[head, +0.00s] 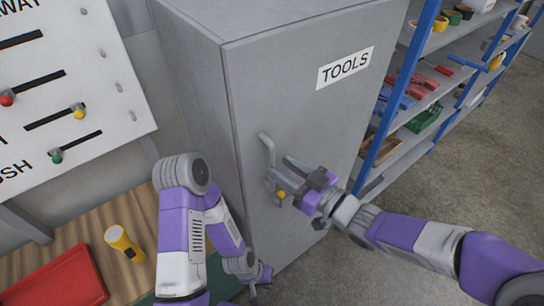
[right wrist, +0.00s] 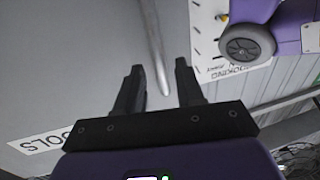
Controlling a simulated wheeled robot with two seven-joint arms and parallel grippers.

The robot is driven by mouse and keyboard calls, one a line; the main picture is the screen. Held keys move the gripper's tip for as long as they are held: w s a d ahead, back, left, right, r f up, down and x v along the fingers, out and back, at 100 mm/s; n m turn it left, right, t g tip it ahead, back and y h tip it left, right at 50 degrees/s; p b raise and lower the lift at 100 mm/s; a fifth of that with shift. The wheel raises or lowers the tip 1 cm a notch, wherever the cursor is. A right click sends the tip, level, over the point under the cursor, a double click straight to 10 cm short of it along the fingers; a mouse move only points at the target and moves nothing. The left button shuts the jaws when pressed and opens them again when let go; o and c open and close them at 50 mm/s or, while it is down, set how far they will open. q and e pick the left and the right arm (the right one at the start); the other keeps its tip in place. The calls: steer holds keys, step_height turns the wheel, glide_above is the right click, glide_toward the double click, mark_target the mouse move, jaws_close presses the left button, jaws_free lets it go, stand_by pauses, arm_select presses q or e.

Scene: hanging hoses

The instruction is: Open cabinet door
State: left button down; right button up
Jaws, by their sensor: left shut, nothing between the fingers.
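The grey cabinet (head: 300,110) has a door marked TOOLS, and the door looks closed. Its upright bar handle (head: 265,145) is at the door's left side and also shows in the right wrist view (right wrist: 153,40). My right gripper (head: 279,171) is open at the handle. In the right wrist view, the handle's bar runs into the gap between the two fingers (right wrist: 160,66), which are not closed on it. Whether they touch it is unclear. My left gripper (head: 256,290) is low in front of the cabinet, away from the handle, shut and empty; its tips are small.
A wooden bench (head: 135,205) at left holds a yellow flashlight (head: 121,241) and a red tray (head: 60,283). A white slider panel (head: 70,75) is above it. Blue-framed shelves (head: 425,100) with several items stand right of the cabinet. Floor (head: 470,180) at right is clear.

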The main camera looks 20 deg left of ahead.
mark_target(272, 161)
steer(key=shift+x, duration=2.3)
steer(key=shift+c, duration=0.5)
jaws_close()
